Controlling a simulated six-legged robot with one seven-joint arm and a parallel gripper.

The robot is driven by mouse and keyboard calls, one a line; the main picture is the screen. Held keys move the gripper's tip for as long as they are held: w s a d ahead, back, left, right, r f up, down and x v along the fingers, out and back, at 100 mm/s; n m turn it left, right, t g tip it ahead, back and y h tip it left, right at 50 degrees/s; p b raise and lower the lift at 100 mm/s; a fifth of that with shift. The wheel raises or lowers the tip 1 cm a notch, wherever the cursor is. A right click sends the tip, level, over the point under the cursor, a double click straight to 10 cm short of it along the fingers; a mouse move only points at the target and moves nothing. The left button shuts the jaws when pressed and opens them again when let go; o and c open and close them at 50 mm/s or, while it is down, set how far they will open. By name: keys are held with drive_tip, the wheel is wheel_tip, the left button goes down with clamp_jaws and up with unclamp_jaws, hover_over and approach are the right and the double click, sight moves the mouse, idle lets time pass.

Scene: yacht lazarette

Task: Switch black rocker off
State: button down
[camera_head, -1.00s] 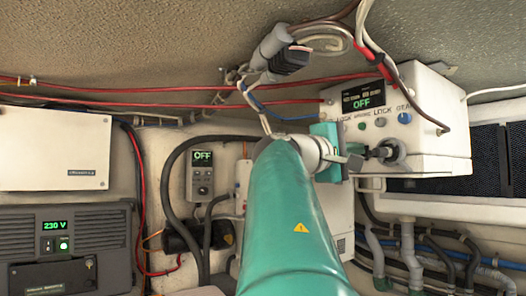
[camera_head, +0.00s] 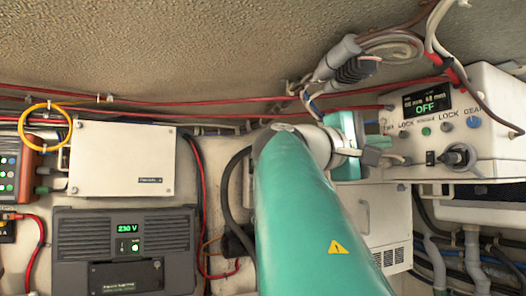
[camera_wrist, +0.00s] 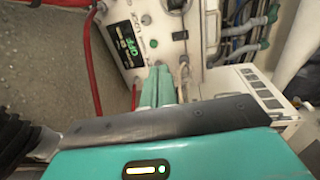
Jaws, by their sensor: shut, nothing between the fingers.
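The small black rocker (camera_head: 430,158) sits on the front panel of the white control box (camera_head: 500,140), left of a black knob (camera_head: 458,157). The box's display (camera_head: 427,102) reads OFF in green. My gripper (camera_head: 398,160) is at the panel's left edge in the head view, left of the rocker; I cannot tell if it touches the box. In the wrist view, my teal fingers (camera_wrist: 157,72) are together and empty, pointing toward the box, whose display (camera_wrist: 128,45) also shows OFF.
Cables and a grey connector (camera_head: 338,58) hang above my gripper. Red cables (camera_head: 215,102) run along the wall. A white box (camera_head: 122,158) and a dark unit showing 230 V (camera_head: 125,245) are at left. A vented white box (camera_head: 390,225) and pipes lie below the control box.

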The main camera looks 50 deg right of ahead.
drive_tip(key=shift+w+a+r, duration=0.1)
drive_tip(key=shift+w+a, duration=0.15)
drive_tip(key=shift+a, duration=0.3)
drive_tip(key=shift+w, duration=0.1)
drive_tip(key=w+a+f+n+t+y, duration=0.2)
drive_tip(key=w+a+f+t, duration=0.25)
drive_tip(key=f, duration=0.45)
drive_tip(key=w+a+f+n+t+y, duration=0.1)
drive_tip(key=w+a+f+t+y, duration=0.25)
drive_tip(key=w+f, duration=0.4)
drive_tip(key=w+a+f+n+t+y, duration=0.15)
drive_tip(key=w+a+f+t, duration=0.25)
drive_tip(key=f, duration=0.7)
drive_tip(key=s+a+f+t+y, duration=0.1)
drive_tip(key=a+f+y, duration=0.9)
drive_tip(key=a+f, duration=1.5)
drive_tip(key=shift+s+f+y, duration=0.4)
drive_tip(key=shift+s+f, duration=0.2)
drive_tip(key=shift+f, duration=0.1)
drive_tip(key=shift+d, duration=0.15)
